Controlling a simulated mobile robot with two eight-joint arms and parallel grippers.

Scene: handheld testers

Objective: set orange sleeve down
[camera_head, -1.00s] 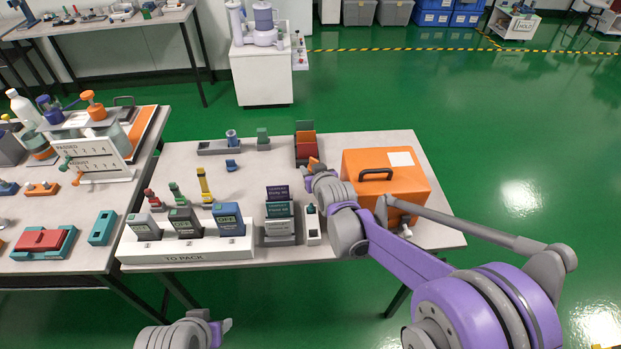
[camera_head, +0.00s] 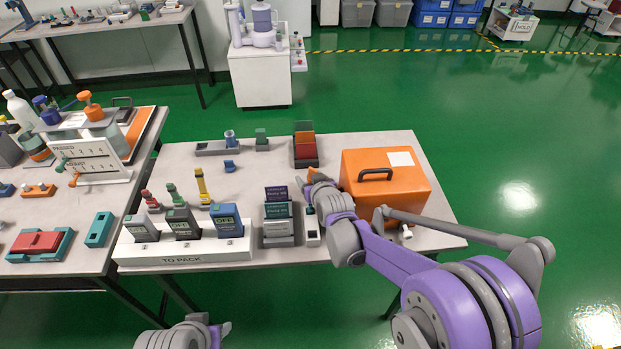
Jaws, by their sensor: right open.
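An orange sleeve (camera_head: 304,138) sits in the dark rack (camera_head: 306,164) at the back middle of the near table, between a dark green sleeve (camera_head: 304,126) and a red one (camera_head: 305,151). My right gripper (camera_head: 309,183) is open just in front of the rack, left of the orange case. A small orange piece (camera_head: 314,174) shows at its fingertips; I cannot tell what it is. The fingers are partly hidden by the wrist. My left gripper (camera_head: 223,329) is low at the bottom edge, off the table; its jaw state is unclear.
The orange case (camera_head: 388,185) stands close right of my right gripper. A stand with dark cards (camera_head: 277,211) and a white handheld device (camera_head: 312,229) are in front. Several testers stand on the white TO PACK tray (camera_head: 185,257). The tabletop left of the rack is partly clear.

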